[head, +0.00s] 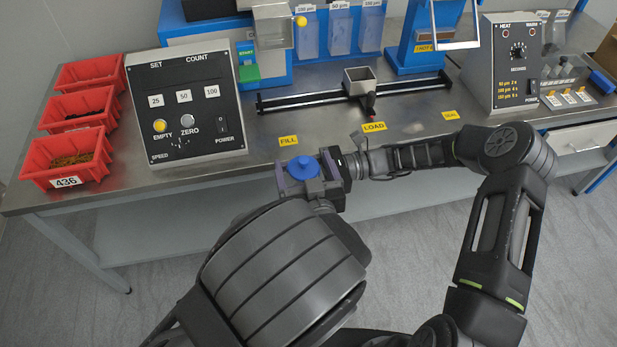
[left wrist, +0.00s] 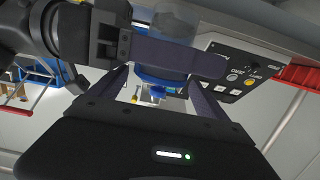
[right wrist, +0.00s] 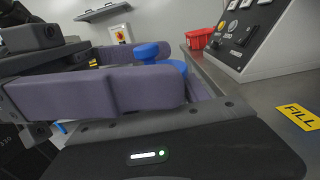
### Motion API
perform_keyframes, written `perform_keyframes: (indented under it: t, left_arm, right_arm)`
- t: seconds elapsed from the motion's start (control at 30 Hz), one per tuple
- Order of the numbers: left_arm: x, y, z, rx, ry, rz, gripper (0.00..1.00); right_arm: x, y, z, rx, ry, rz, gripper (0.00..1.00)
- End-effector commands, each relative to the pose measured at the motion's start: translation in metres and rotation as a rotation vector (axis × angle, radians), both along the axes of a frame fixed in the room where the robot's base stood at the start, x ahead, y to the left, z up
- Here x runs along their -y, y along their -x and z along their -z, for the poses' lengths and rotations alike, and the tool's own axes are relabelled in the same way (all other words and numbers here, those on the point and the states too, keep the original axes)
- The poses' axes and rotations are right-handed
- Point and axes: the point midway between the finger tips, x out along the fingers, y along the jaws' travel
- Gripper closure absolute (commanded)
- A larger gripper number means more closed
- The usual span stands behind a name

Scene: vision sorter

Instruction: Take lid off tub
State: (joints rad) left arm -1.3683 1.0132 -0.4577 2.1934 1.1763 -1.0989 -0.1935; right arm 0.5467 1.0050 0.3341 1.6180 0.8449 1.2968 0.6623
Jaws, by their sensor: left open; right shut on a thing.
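The blue lid (head: 302,170) with its round knob sits on the tub in front of the table's near edge. In the left wrist view the tub (left wrist: 173,28) is clear, with the blue lid (left wrist: 160,74) on its end. My right gripper (head: 336,166) comes from the right and is shut on the tub, one finger crossing its side. My left gripper (head: 303,186) is open, its fingers on either side of the lid's knob. The right wrist view shows the lid's blue knob (right wrist: 148,51) behind a finger, which hides most of the tub.
The steel table (head: 210,172) lies just beyond the grippers. It carries red bins (head: 65,160), a control box (head: 187,107), a black rail fixture (head: 350,92) and a heat panel (head: 505,65). Open floor (head: 400,262) lies in front.

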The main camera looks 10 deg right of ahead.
Motion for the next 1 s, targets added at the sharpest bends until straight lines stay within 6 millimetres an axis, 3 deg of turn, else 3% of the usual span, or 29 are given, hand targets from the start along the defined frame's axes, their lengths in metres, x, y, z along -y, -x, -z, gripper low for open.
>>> perform_keyframes:
  t: [0.37, 1.0]
  left_arm:
    - [0.0002, -0.0064, 0.0009, -0.001, 0.0, 0.002, 0.13]
    - [0.0008, -0.0059, 0.0008, 0.0, 0.001, 0.003, 0.64]
  right_arm:
    - [-0.0001, -0.0001, -0.0005, 0.0, -0.001, 0.0, 1.0]
    - [-0.0004, 0.0, -0.0006, 0.0, -0.001, -0.001, 1.0]
